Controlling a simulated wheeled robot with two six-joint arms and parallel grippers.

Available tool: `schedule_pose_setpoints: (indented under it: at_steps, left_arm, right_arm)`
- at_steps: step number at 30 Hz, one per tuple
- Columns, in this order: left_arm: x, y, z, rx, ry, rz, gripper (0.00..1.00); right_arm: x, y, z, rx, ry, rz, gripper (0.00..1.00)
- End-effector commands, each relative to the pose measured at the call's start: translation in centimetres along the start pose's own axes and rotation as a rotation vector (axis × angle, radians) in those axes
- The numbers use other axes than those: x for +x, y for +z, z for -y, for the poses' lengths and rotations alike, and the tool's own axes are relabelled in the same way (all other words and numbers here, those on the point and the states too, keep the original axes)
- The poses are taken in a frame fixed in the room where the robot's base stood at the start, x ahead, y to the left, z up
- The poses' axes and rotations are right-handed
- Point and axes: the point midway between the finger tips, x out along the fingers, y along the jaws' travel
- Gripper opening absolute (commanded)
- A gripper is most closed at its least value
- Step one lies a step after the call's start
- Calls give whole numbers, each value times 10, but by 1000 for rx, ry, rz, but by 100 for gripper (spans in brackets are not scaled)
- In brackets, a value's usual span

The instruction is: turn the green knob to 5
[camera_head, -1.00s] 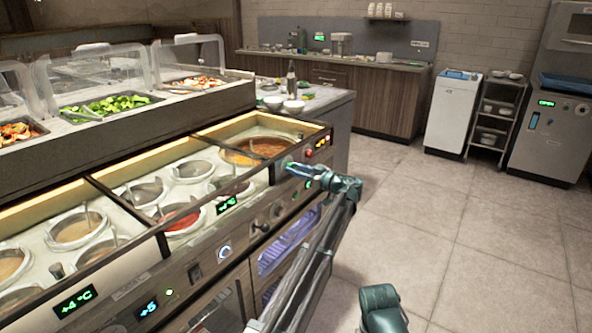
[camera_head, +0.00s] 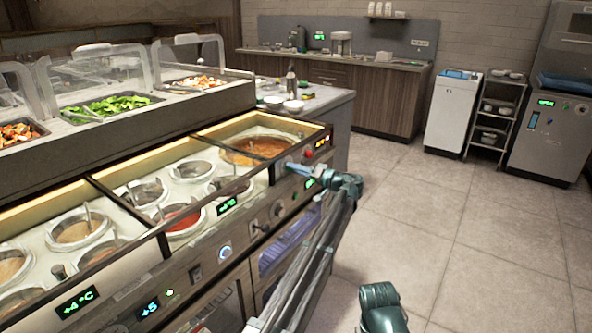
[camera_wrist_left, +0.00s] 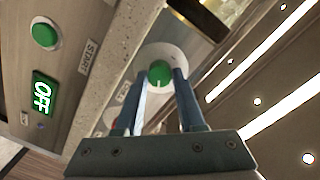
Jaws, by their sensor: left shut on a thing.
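The green knob (camera_wrist_left: 160,76) shows in the left wrist view as a round green cap with a white mark, set in a pale round dial on the counter's front panel. My left gripper (camera_wrist_left: 164,80) is shut on it, with one finger on each side. In the head view the same gripper (camera_head: 298,168) reaches the right end of the panel, and its fingers and wrist hide the knob there. The scale numbers around the knob cannot be read. My right gripper is not in view.
A green button (camera_wrist_left: 44,35), a START label (camera_wrist_left: 88,55) and a green OFF display (camera_wrist_left: 42,93) are beside the knob. The sauce counter's front panel (camera_head: 205,262) has more knobs and displays. Open floor (camera_head: 470,230) lies to the right.

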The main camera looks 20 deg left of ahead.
Motion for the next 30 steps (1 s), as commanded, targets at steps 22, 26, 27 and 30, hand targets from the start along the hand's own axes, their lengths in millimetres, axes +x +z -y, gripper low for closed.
schedule_pose_setpoints:
  at_steps: [22,26,27,30]
  left_arm:
    - [-1,0,-1,324,1,15,0]
    - [-1,0,-1,330,0,15,0]
    - [-1,0,-1,330,0,15,0]
    - [-1,0,-1,330,0,15,0]
  right_arm:
    - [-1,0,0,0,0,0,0]
    - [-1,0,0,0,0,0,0]
    - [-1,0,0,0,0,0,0]
    - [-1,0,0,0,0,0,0]
